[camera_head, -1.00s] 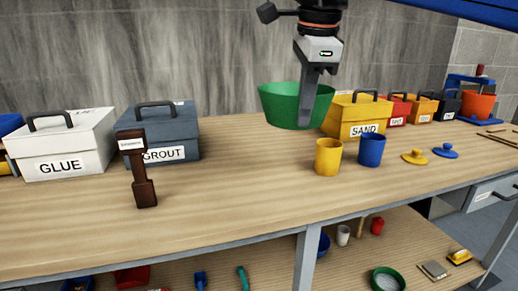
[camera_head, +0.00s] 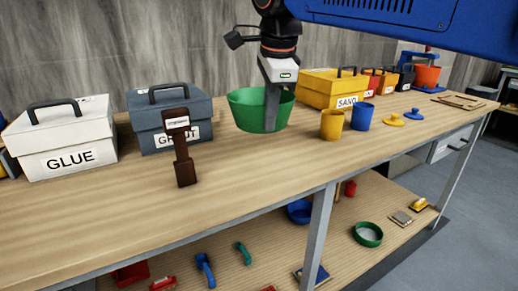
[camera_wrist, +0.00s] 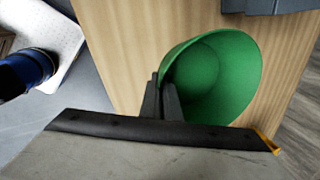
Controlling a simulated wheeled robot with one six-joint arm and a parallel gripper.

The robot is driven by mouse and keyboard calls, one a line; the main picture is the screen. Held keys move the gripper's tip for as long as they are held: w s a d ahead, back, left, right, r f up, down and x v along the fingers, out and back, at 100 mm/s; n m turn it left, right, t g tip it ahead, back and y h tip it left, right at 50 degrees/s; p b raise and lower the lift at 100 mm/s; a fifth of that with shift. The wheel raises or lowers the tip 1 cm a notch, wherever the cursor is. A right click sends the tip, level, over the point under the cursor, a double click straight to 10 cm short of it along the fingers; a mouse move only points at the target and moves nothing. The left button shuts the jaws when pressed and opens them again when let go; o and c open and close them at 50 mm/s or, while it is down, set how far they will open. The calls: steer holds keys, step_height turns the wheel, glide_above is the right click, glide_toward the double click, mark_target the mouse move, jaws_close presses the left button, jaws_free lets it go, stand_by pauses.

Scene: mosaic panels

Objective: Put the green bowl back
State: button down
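The green bowl (camera_head: 245,108) is at the middle of the workbench, right of the grout box, with its opening upward. My gripper (camera_head: 270,124) points down with its fingers at the bowl's near side. In the wrist view my gripper (camera_wrist: 160,84) has its fingers close together on the rim of the bowl (camera_wrist: 225,75), so it is shut on the bowl wall. The finger part inside or behind the wall is partly hidden. I cannot tell whether the bowl's base touches the bench top.
The grout box (camera_head: 170,98) and glue box (camera_head: 60,142) stand left, behind a brown upright object (camera_head: 183,150). The sand box (camera_head: 325,86), yellow cup (camera_head: 332,124) and blue cup (camera_head: 362,116) are right. A lower shelf (camera_head: 270,255) holds a blue bowl (camera_head: 299,211). The bench's front left is clear.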

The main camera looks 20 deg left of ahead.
steer(key=shift+f, duration=3.7)
steer(key=c, duration=2)
jaws_free()
steer(key=shift+f, duration=0.1)
steer(key=v, duration=1.2)
